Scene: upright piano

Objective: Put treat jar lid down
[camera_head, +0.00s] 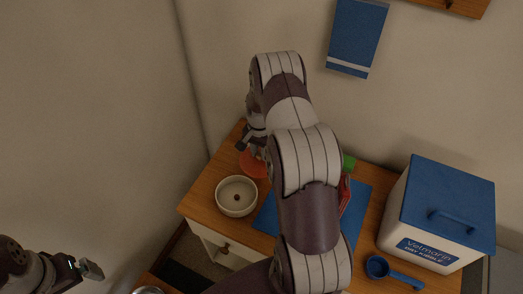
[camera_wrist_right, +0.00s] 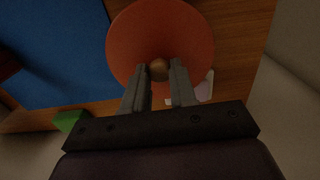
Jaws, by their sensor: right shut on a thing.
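The orange round lid (camera_head: 252,165) with a wooden knob (camera_wrist_right: 159,69) is at the back left of the wooden cabinet top. In the right wrist view the lid (camera_wrist_right: 125,45) lies flat beyond my fingers. My right gripper (camera_wrist_right: 160,75) is shut on the knob, one finger on each side. In the head view my right gripper (camera_head: 250,142) is partly hidden behind my arm. I cannot tell whether the lid touches the wood. A cream round bowl or jar (camera_head: 237,210) stands open in front of the lid. My left gripper (camera_head: 88,270) is at the lower left, away from everything.
A blue mat (camera_head: 266,215) lies mid-cabinet, partly behind my arm. A green item (camera_head: 349,163) and a red item are beside it. A white kibble bin (camera_head: 395,215) with a blue lid and a blue scoop (camera_head: 377,266) are right. Walls stand close behind.

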